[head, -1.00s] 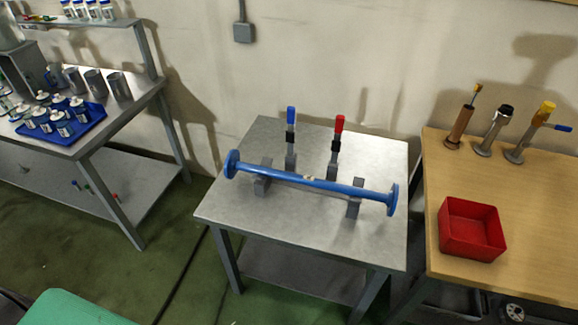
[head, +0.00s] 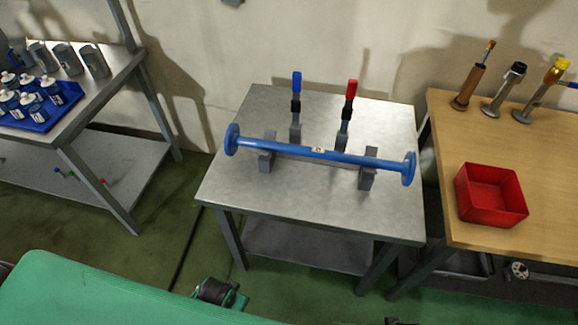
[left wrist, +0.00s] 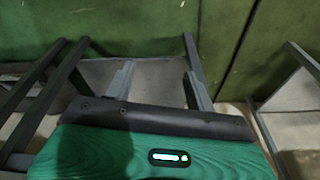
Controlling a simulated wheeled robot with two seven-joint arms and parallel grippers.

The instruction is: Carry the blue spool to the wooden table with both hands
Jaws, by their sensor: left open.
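The blue spool (head: 335,155), a long bar with a round flange at each end, lies across two grey supports (head: 367,170) on the metal table (head: 290,205). A small pale label is near its middle. The wooden table (head: 465,140) stands to the right. In the left wrist view, my left gripper (left wrist: 160,80) appears as two grey fingers standing apart with nothing between them. It is away from the spool, which is not in that view. My right gripper is not recognisable in either view.
Two upright clamps, with a blue handle (head: 297,82) and a red handle (head: 351,89), stand behind the spool. The wooden table holds a red bin (head: 490,195) and several upright tools. A bench with a blue tray (head: 45,112) is at left. Green floor lies between.

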